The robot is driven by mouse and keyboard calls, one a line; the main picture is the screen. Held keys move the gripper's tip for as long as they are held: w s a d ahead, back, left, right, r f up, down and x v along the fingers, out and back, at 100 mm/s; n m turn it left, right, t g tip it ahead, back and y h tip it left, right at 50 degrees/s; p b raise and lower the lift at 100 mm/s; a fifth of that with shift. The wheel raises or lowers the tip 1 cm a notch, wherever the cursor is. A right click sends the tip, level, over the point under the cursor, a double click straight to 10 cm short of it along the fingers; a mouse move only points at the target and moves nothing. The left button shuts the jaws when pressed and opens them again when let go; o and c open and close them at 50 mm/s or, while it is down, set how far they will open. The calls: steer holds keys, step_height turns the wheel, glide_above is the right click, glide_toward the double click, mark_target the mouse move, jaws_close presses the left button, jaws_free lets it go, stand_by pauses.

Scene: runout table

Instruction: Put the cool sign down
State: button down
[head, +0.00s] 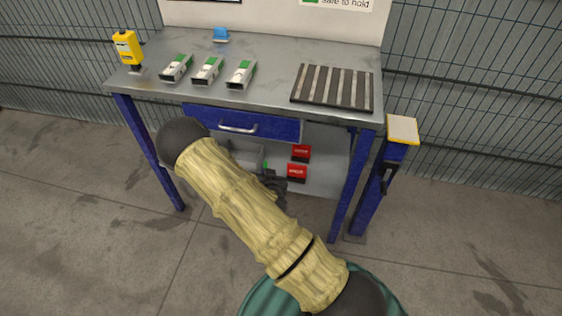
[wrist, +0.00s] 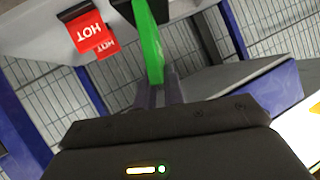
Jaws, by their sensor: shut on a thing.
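My gripper (wrist: 160,85) is shut on a thin green piece, the cool sign (wrist: 149,42), which stands up from between the fingers and is seen nearly edge-on; its face cannot be read. In the head view my gripper (head: 271,181) is low in front of the table, below the drawer and mostly behind my forearm. Only a small bit of the green sign (head: 265,165) shows there. Two red HOT signs (wrist: 85,36) are close by, to the left of the green sign in the wrist view; they also show under the tabletop in the head view (head: 297,172).
The metal table (head: 280,100) carries a yellow device (head: 127,47), several white-and-green blocks (head: 207,70), a blue item (head: 220,34) and a dark slatted rack (head: 332,87). A blue drawer (head: 270,125) is under its front edge. A post with a yellow-edged pad (head: 403,129) stands right. The tabletop's front middle is clear.

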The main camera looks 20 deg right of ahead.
steer(key=s+r+n+y+p, duration=0.2)
steer(key=s+r+p, duration=0.5)
steer(key=p, duration=1.3)
step_height(320, 180, up, 3)
steer(key=shift+f, duration=0.1)
steer(key=shift+a, duration=0.1)
steer(key=shift+w, duration=0.1)
